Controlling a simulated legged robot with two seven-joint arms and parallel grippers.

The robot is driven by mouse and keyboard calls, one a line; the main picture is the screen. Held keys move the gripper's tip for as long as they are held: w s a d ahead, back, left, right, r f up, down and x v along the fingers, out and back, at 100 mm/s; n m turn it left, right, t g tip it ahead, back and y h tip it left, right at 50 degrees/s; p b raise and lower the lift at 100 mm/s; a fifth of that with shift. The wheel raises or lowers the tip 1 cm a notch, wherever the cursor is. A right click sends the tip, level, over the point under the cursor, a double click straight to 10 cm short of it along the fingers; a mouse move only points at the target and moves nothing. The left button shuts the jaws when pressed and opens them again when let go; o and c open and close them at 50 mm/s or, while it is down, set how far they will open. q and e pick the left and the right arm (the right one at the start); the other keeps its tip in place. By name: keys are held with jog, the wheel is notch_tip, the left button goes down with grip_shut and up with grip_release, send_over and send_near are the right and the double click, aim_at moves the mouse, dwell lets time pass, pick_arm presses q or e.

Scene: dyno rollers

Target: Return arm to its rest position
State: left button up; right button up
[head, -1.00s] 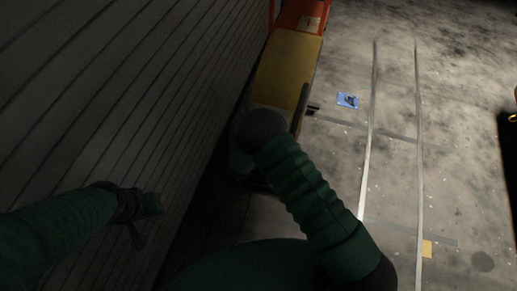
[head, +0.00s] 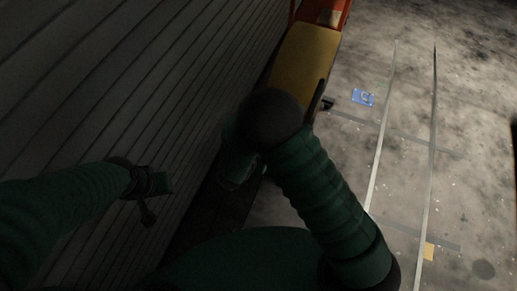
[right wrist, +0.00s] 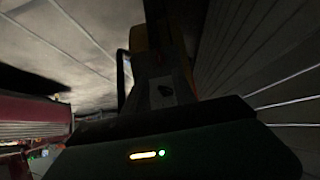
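My right arm is green and ribbed. It rises from the bottom of the head view to a dark round elbow (head: 272,117), and its forearm (head: 238,165) hangs down behind, partly hidden. The right gripper's fingers cannot be made out in the head view. In the right wrist view a dark casing (right wrist: 180,155) with a yellow and a green light fills the bottom, and no clear fingertips show. My left arm (head: 60,205) comes in from the left and ends in a dark wrist and left gripper (head: 155,190), too dim to tell open from shut.
A dark ribbed wall-like surface (head: 100,80) fills the left side. A yellow and orange machine (head: 303,62) stands just beyond my right elbow. The concrete floor (head: 455,140) at right is open, with pale lines and a blue marker (head: 363,97). A red object (right wrist: 35,118) shows left in the wrist view.

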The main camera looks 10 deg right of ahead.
dwell(0.3)
notch_tip(320, 180, up, 9)
jog(key=w+n+y+p, duration=0.1)
jog(key=w+n+y, duration=0.15)
jog(key=y, duration=0.25)
jog(key=s+d+r+n+g, duration=0.2)
jog(key=s+d+r, duration=0.1)
jog(key=s+d, duration=0.2)
jog(key=s+d+r+n+g, duration=0.2)
jog(key=s+d, duration=0.3)
jog(key=s, duration=0.5)
jog(key=shift+s+r+g+p, duration=0.25)
jog(key=shift+r+g+p, duration=0.2)
jog(key=shift+r, duration=0.1)
jog(key=shift+d, duration=0.15)
jog(key=shift+d+f, duration=0.1)
jog(key=shift+d, duration=0.1)
